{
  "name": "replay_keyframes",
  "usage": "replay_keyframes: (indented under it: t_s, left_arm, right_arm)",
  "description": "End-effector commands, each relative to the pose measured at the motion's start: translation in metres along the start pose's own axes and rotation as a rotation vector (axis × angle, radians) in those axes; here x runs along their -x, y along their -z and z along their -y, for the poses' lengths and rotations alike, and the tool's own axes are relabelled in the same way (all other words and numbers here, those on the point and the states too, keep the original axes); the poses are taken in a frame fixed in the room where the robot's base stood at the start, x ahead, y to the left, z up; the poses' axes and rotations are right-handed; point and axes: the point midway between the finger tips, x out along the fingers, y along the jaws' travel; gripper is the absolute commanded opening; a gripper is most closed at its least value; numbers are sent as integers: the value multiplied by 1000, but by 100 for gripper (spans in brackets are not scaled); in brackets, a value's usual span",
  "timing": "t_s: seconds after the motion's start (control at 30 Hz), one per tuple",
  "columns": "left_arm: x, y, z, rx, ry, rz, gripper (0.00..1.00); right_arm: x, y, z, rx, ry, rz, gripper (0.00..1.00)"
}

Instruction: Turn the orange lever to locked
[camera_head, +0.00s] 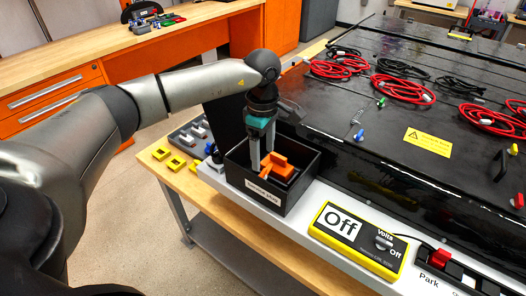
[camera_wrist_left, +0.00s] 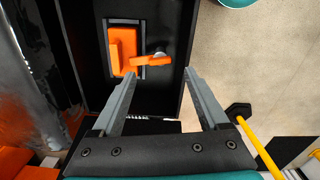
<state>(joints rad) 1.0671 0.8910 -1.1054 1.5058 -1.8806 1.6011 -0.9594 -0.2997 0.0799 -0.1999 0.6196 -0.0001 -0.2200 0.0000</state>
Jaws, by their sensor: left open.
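The orange lever (camera_head: 276,162) is inside an open-topped black box (camera_head: 252,190) with a white label on its front. In the left wrist view the lever (camera_wrist_left: 150,62) sticks out to the right from an orange block (camera_wrist_left: 122,50) set in a dark recess. A small round metallic piece shows beside the lever. My left gripper (camera_head: 262,158) points down into the box, next to the lever. In the left wrist view my left gripper (camera_wrist_left: 161,73) has its two fingers spread and empty, with the lever just beyond the tips. My right gripper is not in view.
A yellow "Off" meter (camera_head: 358,240) and a "Park" strip (camera_head: 436,262) lie along the front edge. The black pack top (camera_head: 380,110) carries red cable coils (camera_head: 402,88). Yellow pieces (camera_head: 176,163) and a grey tray (camera_head: 190,133) are left of the box. An orange-drawer workbench (camera_head: 90,55) stands behind.

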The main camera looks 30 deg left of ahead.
Motion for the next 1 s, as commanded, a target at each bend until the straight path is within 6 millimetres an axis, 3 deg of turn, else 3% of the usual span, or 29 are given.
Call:
replay_keyframes:
  t_s: [1.0]
  left_arm:
    - [73,-1,-1,0,-1,1,78]
  right_arm:
    - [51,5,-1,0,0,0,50]
